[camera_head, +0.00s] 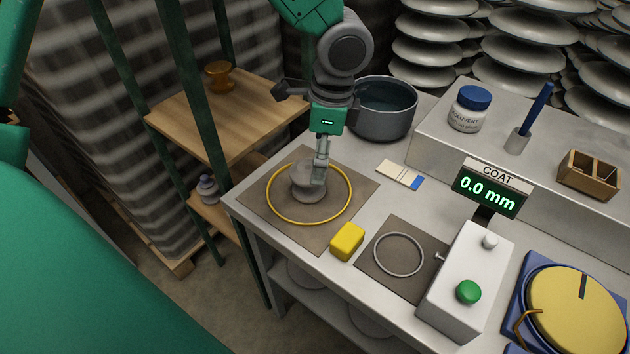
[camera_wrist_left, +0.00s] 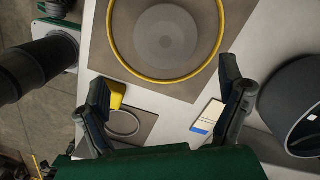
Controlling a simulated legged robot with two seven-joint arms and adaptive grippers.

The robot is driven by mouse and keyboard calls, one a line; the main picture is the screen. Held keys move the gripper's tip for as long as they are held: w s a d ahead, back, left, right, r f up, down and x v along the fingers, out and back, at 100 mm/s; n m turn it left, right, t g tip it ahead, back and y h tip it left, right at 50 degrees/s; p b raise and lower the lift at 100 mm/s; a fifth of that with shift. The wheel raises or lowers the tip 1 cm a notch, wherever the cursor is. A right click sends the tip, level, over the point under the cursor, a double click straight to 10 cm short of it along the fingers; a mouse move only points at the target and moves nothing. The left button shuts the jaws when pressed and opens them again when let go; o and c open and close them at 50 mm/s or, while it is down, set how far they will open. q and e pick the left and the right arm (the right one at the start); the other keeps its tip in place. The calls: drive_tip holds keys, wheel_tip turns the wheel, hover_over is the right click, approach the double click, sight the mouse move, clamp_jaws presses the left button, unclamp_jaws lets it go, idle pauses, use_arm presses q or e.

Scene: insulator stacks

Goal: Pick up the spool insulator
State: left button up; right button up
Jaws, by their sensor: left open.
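The grey spool insulator (camera_head: 299,179) stands upright on a brown mat (camera_head: 265,205), inside a yellow ring (camera_head: 284,220). In the left wrist view the insulator (camera_wrist_left: 168,35) shows from above as a round grey disc within the ring. My left gripper (camera_head: 319,180) points down over the insulator, and a finger covers part of it in the head view. In the left wrist view the gripper (camera_wrist_left: 166,80) is open, its fingers wide apart and nothing held. The insulator appears above the gap between the fingertips. My right gripper is not in view.
A dark pot (camera_head: 383,110) stands close behind the mat. A yellow block (camera_head: 347,241), a white-blue card (camera_head: 399,175) and a steel ring (camera_head: 398,254) lie nearby. A gauge box (camera_head: 462,285) stands at the right. Wooden shelves (camera_head: 180,115) with an amber insulator (camera_head: 219,76) stand left.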

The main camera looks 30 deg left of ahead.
sight(306, 166)
use_arm(q)
drive_tip(key=a+f, duration=0.1)
drive_tip(key=f, duration=0.1)
drive_tip(key=a+f, duration=0.1)
drive_tip(key=a, duration=0.1)
drive_tip(key=shift+s+a+f+b, duration=0.1)
drive_tip(key=shift+f+b, duration=0.2)
drive_tip(key=shift+f, duration=0.1)
wheel_tip(306, 166, down, 2)
drive_tip(key=shift+f, duration=0.1)
drive_tip(key=shift+d+f, duration=0.15)
drive_tip(key=shift+d, duration=0.5)
drive_tip(key=shift+a, duration=0.45)
drive_tip(key=c, duration=1.5)
drive_tip(key=shift+a, duration=0.15)
drive_tip(key=shift+c, duration=0.5)
